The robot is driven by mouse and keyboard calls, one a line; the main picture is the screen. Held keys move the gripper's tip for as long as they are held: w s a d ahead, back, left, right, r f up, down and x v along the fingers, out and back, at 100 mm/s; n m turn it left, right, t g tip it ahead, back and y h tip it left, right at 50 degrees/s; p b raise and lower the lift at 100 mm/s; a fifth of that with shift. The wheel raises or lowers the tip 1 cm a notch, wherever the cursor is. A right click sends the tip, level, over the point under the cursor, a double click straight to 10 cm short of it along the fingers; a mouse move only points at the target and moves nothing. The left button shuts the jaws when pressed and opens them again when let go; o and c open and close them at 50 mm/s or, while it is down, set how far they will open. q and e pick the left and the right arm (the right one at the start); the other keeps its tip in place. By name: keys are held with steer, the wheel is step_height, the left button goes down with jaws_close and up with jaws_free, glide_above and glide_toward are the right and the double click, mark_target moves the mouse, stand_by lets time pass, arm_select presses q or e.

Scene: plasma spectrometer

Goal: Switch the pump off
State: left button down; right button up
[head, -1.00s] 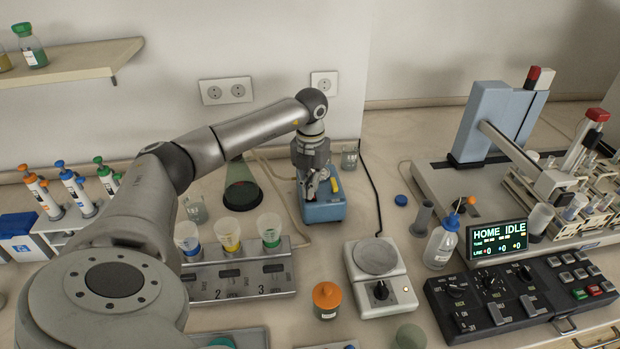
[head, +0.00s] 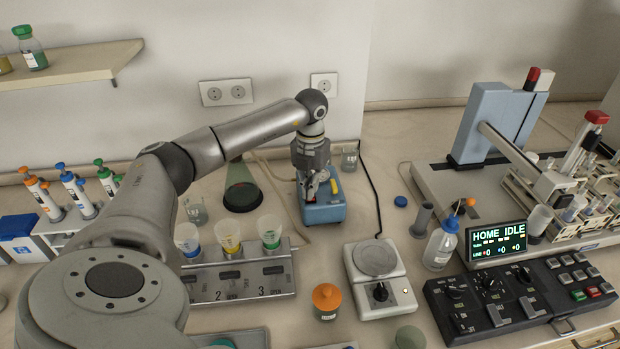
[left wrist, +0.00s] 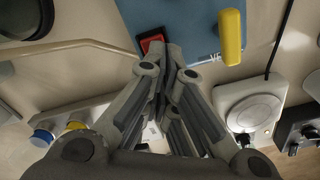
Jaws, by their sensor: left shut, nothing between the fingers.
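The pump is a small blue box (head: 325,214) near the back wall, with a yellow handle (left wrist: 230,37) on its top. A red rocker switch (left wrist: 150,41) sits on the pump's blue top (left wrist: 180,30) in the left wrist view. My left gripper (head: 315,196) is shut and empty, pointing down over the pump's left part. In the left wrist view its fingertips (left wrist: 165,50) are right at the switch and cover part of it. I cannot tell whether they touch it, or which way the rocker is tipped. My right gripper is not in view.
A hot plate (head: 380,270) stands in front of the pump to the right. A funnel rack (head: 238,280) is in front to the left. A dark-based flask (head: 242,190) and a beaker (head: 349,158) are close by. A black cable (head: 374,190) runs past the pump's right side.

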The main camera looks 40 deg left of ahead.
arm_select(q)
steer(key=shift+r+p, duration=1.9)
steer(key=shift+r, duration=1.05)
steer(key=shift+f, duration=0.1)
